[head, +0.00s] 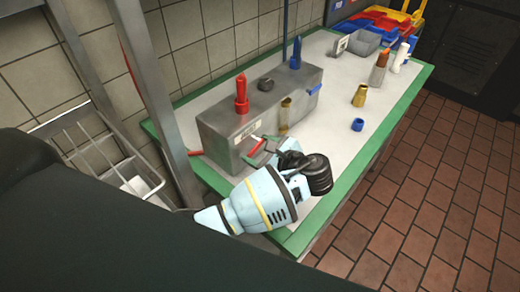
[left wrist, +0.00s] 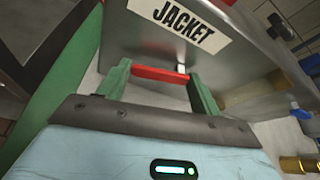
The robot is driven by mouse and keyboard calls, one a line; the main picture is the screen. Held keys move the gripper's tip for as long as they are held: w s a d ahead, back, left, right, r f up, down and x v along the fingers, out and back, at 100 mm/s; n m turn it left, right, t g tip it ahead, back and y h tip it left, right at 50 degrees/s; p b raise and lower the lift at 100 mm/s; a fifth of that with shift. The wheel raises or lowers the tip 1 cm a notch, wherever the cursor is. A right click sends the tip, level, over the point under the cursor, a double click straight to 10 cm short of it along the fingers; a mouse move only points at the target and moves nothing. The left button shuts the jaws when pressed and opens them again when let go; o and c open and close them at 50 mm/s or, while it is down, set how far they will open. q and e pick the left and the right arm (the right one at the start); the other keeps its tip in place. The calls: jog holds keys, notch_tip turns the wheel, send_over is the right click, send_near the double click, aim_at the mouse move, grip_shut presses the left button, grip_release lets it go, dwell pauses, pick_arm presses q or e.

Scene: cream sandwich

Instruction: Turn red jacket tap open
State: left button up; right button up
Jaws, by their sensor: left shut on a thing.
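The grey metal box (head: 222,142) stands on the bench, with a white label on its front that reads JACKET (left wrist: 185,18) in the left wrist view. Below the label is the red tap handle (left wrist: 160,75), a short red bar; it also shows in the head view (head: 256,147). My left gripper (left wrist: 158,84) has its two green fingers at the ends of this bar and is shut on it. In the head view the left gripper (head: 262,152) reaches the box front from below. My right gripper is not in view.
A red fitting (head: 242,97) and a blue one (head: 296,54) stand on the box. A brass pipe (head: 285,114) is at its front. Brass (head: 360,95) and blue (head: 357,125) pieces stand on the green-edged bench (head: 335,192). A metal post (head: 160,90) rises at the left.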

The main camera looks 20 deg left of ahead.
pick_arm(q)
jog(key=shift+f+n+t, duration=0.45)
jog(key=shift+n+t, duration=0.45)
jog(key=shift+n, duration=0.3)
jog(key=shift+w+d+f+n+t, duration=0.15)
jog(key=shift+n+t, duration=0.15)
jog(key=shift+n, duration=0.25)
jog(key=shift+w+a+f+n+t, duration=0.1)
jog(key=shift+n+t, duration=0.2)
jog(key=shift+n, duration=0.25)
jog(key=o, duration=1)
jog(key=shift+v, duration=3.95)
jog(key=shift+s, duration=0.1)
